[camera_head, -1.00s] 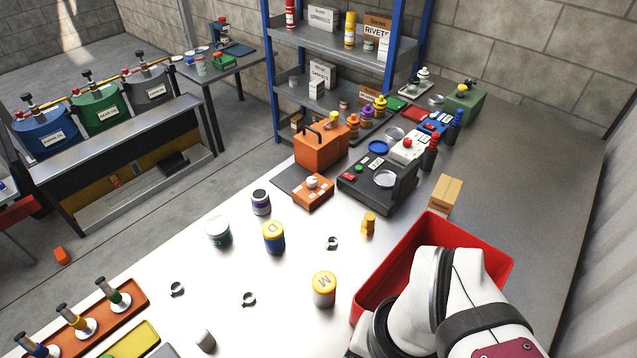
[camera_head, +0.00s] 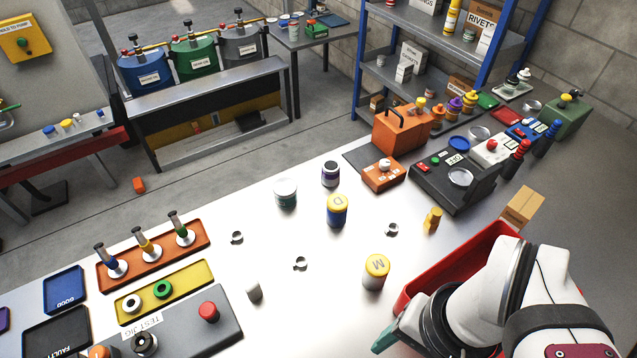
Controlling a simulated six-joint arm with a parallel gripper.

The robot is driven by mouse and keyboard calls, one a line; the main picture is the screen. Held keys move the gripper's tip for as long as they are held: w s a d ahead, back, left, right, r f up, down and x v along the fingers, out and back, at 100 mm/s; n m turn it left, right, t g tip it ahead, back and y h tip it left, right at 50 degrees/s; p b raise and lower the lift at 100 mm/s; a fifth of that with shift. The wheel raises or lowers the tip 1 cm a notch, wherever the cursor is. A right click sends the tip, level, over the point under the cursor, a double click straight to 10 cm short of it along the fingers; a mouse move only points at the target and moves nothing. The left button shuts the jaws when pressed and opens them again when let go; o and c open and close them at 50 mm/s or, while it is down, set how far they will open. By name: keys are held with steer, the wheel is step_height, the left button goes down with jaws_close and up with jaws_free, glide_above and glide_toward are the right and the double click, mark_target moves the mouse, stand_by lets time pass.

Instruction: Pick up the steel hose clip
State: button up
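Three small steel hose clips lie apart on the pale bench top. One clip (camera_head: 237,237) is at the left, one (camera_head: 300,264) is nearer the middle, and one (camera_head: 391,230) is at the right, between the yellow-capped jar marked D and a small brass-yellow fitting. The clips look alike, dark-edged open rings. My white arm comes in at the lower right over the red bin.
A jar marked M (camera_head: 375,272), the jar marked D (camera_head: 337,210) and a grey cylinder (camera_head: 254,291) stand around the clips. The red bin (camera_head: 450,262) is at the right. Orange (camera_head: 196,236) and yellow trays (camera_head: 195,277) lie left. Bench between clips is clear.

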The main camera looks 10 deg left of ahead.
steer(key=w+a+n+h, duration=0.1)
steer(key=w+a+n, duration=0.4)
steer(key=w+n, duration=0.55)
steer(key=n, duration=1.9)
glide_above(294, 264)
step_height(294, 264, down, 6)
steer(key=shift+h, duration=0.4)
step_height(294, 264, down, 16)
jaws_close()
